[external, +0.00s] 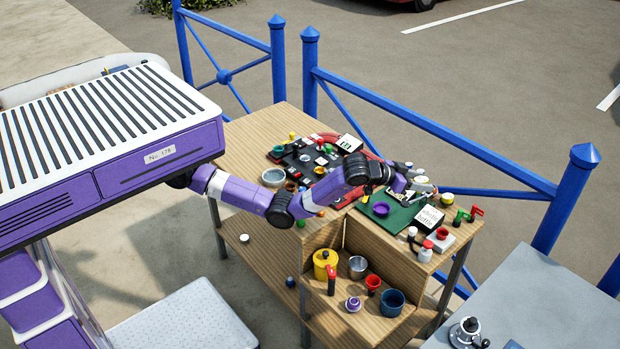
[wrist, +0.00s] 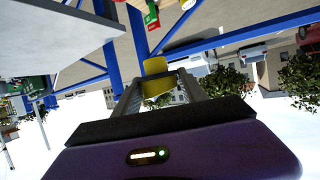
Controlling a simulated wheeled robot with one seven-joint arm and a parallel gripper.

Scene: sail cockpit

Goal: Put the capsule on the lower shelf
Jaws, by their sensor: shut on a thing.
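My gripper (wrist: 157,92) is shut on a small yellow thing (wrist: 155,68), which shows between the two fingers in the wrist view. It may be the capsule; its full shape is hidden. In the external view my gripper (external: 421,183) is at the far right part of the upper tabletop, above the green mat (external: 397,222). A wooden shelf (external: 330,318) sits below the tabletop at the front right. A further wooden board (external: 262,262) runs low under the table at the left. I cannot tell which one is the lower shelf.
The shelf at the front right holds a yellow mug (external: 325,263), a metal cup (external: 357,266), a red cup (external: 373,283) and a blue bowl (external: 392,302). Many small items crowd the tabletop. A blue railing (external: 450,150) runs close behind.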

